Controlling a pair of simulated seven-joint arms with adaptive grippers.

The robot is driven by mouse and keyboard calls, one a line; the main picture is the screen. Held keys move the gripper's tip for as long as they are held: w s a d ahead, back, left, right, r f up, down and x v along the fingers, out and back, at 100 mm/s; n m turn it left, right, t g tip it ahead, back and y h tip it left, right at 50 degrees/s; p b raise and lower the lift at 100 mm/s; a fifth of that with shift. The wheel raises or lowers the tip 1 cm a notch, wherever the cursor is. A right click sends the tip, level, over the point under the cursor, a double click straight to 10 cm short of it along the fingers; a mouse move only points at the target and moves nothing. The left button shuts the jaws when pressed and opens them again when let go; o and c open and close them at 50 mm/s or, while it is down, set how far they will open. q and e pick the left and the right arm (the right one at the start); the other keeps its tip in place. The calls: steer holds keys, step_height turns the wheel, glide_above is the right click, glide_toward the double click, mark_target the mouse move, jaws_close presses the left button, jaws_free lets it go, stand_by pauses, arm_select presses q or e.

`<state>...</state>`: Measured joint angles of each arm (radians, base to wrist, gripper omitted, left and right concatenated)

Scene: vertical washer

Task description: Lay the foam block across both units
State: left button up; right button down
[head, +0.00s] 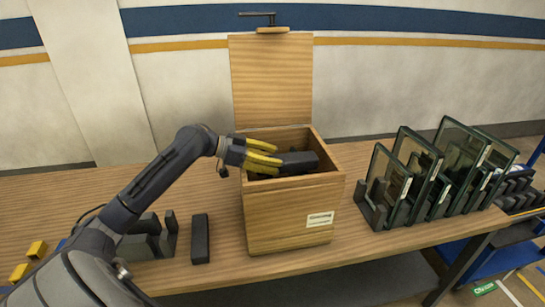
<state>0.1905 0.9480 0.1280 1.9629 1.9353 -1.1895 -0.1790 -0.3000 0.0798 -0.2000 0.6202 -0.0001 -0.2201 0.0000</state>
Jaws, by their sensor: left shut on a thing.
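My left gripper (262,157) has yellow fingers and reaches into the open top of the wooden box from the left. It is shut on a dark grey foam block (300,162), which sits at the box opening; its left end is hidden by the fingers. The units appear to be the glass panes with dark frames, standing upright in dark racks at the right; they include a front pane (388,183) and a larger pane (458,152) behind it. My right gripper is not in view.
The wooden box (288,220) stands mid-table with its lid (271,82) raised. Left of it lie a dark bar (200,239), an empty-looking dark rack (150,240) and a yellow block (37,249). Bare tabletop lies between box and panes. A blue cart (500,262) stands far right.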

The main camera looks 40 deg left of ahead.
arm_select(q)
steer(key=shift+f, duration=0.4)
steer(key=o, duration=1)
steer(key=shift+s+d+f, duration=0.1)
steer(key=shift+f, duration=0.05)
steer(key=shift+s, duration=0.1)
steer(key=shift+s+a+r, duration=0.55)
steer(key=shift+a+r, duration=0.1)
steer(key=shift+a, duration=0.2)
steer(key=v, duration=0.8)
steer(key=shift+r+v, duration=0.2)
steer(key=shift+v, duration=0.8)
